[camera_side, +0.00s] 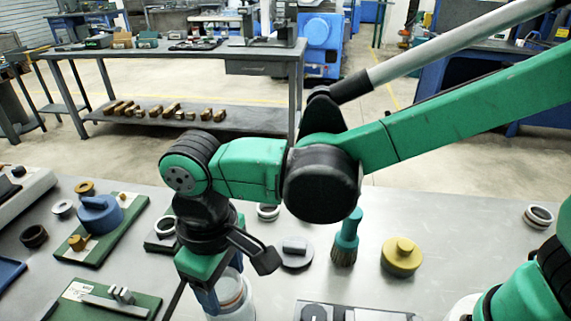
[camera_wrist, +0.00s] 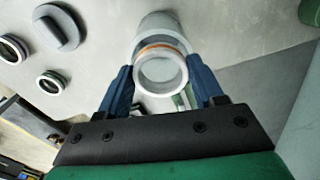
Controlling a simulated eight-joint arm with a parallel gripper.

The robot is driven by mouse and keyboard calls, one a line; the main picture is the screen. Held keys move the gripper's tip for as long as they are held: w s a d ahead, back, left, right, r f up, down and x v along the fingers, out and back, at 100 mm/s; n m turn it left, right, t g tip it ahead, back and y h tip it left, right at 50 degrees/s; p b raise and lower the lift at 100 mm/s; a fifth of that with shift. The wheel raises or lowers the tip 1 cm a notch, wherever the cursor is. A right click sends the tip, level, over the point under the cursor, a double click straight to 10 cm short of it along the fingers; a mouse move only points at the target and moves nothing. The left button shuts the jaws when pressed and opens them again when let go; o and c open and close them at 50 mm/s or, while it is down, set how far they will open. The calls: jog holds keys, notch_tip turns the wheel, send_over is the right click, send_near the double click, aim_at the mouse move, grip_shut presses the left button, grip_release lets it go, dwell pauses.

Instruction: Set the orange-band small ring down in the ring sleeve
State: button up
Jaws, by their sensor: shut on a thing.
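The orange-band small ring (camera_wrist: 160,53) is pale grey with an orange stripe, between the two blue fingers of my gripper (camera_wrist: 160,74) in the wrist view. My gripper is shut on it. The ring sleeve (camera_wrist: 158,22), a pale grey cylinder, shows just behind the ring. In the side view my gripper (camera_side: 221,286) points down over the sleeve (camera_side: 238,312), and the orange band shows at its upper part. The ring overlaps the sleeve mouth in both views. I cannot tell how deep it sits or whether it touches the sleeve.
A grey disc with a handle (camera_side: 295,252), a green-handled brush (camera_side: 345,240) and a yellow knobbed weight (camera_side: 402,256) stand to the right. Green fixture boards (camera_side: 105,240) lie to the left. Loose rings lie nearby, such as one at the far right (camera_side: 538,215).

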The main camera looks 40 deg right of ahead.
jog(key=o, duration=1.4)
jog(key=shift+r, duration=0.1)
jog(key=shift+r, duration=2.75)
jog(key=d+m+t, duration=0.2)
jog(key=d, duration=0.6)
jog(key=d+m+t, duration=0.2)
jog(key=d, duration=0.6)
jog(key=d+f+m+t, duration=0.1)
jog(key=d+m+t, duration=0.1)
jog(key=d, duration=0.6)
jog(key=shift+w+d+m+t, duration=0.2)
jog(key=shift+d+m+t, duration=0.15)
jog(key=shift+t, duration=0.25)
